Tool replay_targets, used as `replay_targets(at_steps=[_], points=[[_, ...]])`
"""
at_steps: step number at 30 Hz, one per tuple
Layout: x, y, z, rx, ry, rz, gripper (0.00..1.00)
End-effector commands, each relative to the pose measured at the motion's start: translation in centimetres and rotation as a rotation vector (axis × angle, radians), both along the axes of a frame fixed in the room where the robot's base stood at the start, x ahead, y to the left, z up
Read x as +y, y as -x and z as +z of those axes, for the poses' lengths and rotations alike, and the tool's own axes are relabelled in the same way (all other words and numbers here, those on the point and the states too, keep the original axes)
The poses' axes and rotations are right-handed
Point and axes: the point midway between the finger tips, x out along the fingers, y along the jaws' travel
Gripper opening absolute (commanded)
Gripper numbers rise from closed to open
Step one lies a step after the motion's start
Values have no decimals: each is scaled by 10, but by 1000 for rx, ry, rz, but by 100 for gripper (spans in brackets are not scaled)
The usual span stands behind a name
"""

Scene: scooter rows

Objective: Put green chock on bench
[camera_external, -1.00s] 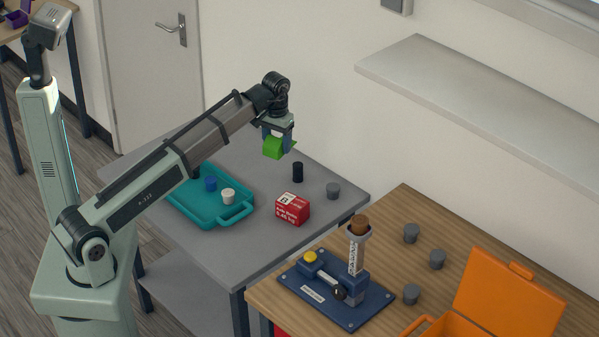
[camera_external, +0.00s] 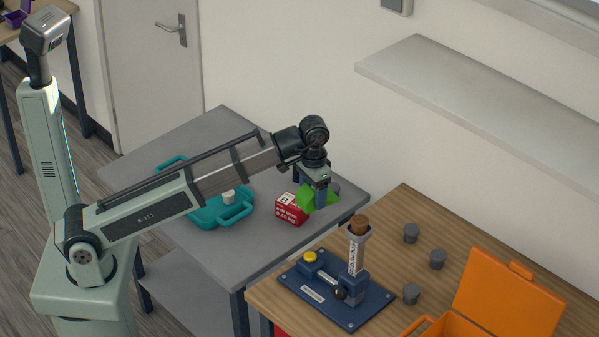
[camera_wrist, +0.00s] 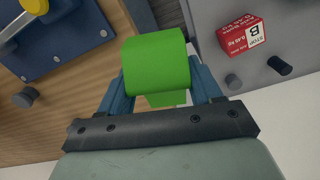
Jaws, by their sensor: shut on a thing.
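The green chock (camera_external: 308,200) is held in my gripper (camera_external: 316,192), in the air near the right corner of the grey table (camera_external: 215,250). In the wrist view the chock (camera_wrist: 157,60) sits between the two blue fingers of my gripper (camera_wrist: 160,80), which are shut on it. The wooden-topped bench (camera_external: 408,208) stands to the right and in front of the grey table. In the wrist view the wooden top (camera_wrist: 95,100) lies left of the chock and the grey top (camera_wrist: 215,110) right of it, with a gap between. The chock's height above them is hard to tell.
A blue fixture (camera_external: 335,300) with a yellow button and upright post stands on the wooden top, with several grey pegs and an orange case (camera_external: 505,290). The red box (camera_external: 289,210) and teal tray (camera_external: 207,220) are on the grey table. A wall shelf (camera_external: 480,95) is behind.

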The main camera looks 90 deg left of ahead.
Motion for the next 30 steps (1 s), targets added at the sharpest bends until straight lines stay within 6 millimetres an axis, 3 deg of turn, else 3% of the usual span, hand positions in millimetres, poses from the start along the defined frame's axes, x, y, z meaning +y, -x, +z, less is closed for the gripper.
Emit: replay_targets(at_steps=[1,6,11,15,19,30], points=[[-16,-6,2,-1,-1,-21,18],[-61,-25,8,-1,-1,-59,18],[-91,-63,11,1,0,-18,18],[-87,-96,9,0,0,90,18],[-80,-115,5,1,1,164,18],[-75,-122,-8,0,0,210,18]])
